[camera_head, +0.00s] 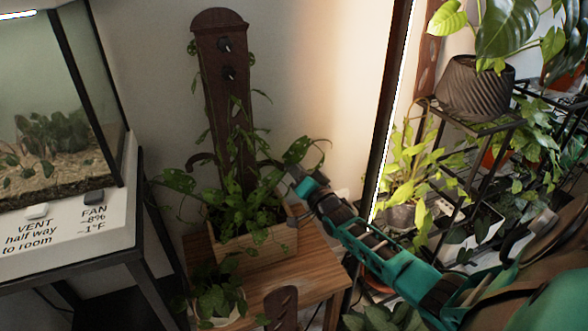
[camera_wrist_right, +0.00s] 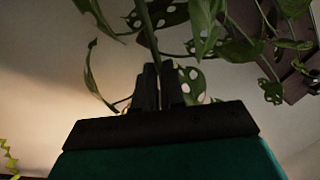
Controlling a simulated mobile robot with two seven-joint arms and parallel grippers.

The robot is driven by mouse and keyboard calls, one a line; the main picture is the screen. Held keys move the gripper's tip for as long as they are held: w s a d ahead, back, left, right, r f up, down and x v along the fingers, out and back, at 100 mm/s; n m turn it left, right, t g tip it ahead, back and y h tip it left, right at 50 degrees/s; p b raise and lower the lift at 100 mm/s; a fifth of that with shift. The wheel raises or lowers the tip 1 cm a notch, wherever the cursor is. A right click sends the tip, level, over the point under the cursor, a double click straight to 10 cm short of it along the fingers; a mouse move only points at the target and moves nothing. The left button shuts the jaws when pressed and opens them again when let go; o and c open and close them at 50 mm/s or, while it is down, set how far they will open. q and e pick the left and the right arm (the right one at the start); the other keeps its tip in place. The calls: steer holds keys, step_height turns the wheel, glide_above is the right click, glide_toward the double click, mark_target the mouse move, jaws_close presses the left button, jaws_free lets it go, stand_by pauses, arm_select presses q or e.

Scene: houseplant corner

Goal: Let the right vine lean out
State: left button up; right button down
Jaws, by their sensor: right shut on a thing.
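The right vine (camera_head: 305,150) has green leaves with holes and reaches out to the right from the wooden planter (camera_head: 262,248). My right gripper (camera_head: 298,180) is at this vine, right of the dark upright plank (camera_head: 226,105). In the right wrist view my right gripper (camera_wrist_right: 158,88) is shut on the vine's stem (camera_wrist_right: 150,42), with holed leaves around it. The plank stands upright behind the planter and has black knobs and curved hooks low on its sides. Whether the vine touches the right hook is hidden by leaves. My left gripper is not in view.
The planter stands on a small wooden table (camera_head: 312,278) with a small potted plant (camera_head: 216,300) in front. A glass tank (camera_head: 60,110) on a stand is at the left. A metal shelf of pots (camera_head: 478,85) is at the right. Bare wall lies above the vine.

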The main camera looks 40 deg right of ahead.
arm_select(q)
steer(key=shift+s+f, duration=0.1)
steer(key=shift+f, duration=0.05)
arm_select(e)
steer(key=c, duration=1.2)
jaws_free()
